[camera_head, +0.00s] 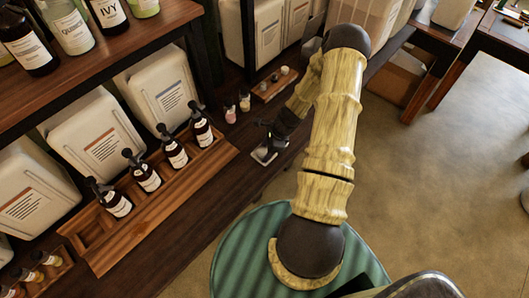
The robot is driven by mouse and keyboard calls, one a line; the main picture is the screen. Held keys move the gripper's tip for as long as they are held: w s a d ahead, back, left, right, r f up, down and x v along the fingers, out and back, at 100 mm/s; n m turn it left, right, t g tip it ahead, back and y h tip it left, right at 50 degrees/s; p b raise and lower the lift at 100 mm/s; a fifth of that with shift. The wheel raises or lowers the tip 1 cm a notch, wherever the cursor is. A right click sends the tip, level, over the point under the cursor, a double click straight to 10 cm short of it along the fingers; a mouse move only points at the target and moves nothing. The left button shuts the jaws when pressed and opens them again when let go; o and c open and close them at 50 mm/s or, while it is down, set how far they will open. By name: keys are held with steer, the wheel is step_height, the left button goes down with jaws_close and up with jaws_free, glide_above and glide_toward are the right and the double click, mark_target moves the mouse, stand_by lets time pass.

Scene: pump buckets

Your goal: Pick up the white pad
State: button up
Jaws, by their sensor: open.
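The white pad (264,156) is a small, flat, pale piece near the front edge of the dark wooden shelf, right of the pump bottles. My gripper (268,141) is small and dark in the head view and points down just above the pad, partly covering it. The jaws are open. I cannot tell whether the fingertips touch the pad.
A wooden rack (110,241) with several brown pump bottles stands to the left. Small jars (230,114) and a little wooden tray (274,88) lie behind the gripper. White containers (158,86) line the back. An upper shelf (150,28) overhangs at left.

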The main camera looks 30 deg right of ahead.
steer(key=c, duration=0.6)
steer(key=shift+r, duration=0.15)
step_height(320, 180, up, 10)
steer(key=shift+f+b, duration=0.15)
steer(key=shift+b, duration=0.45)
stand_by(0.5)
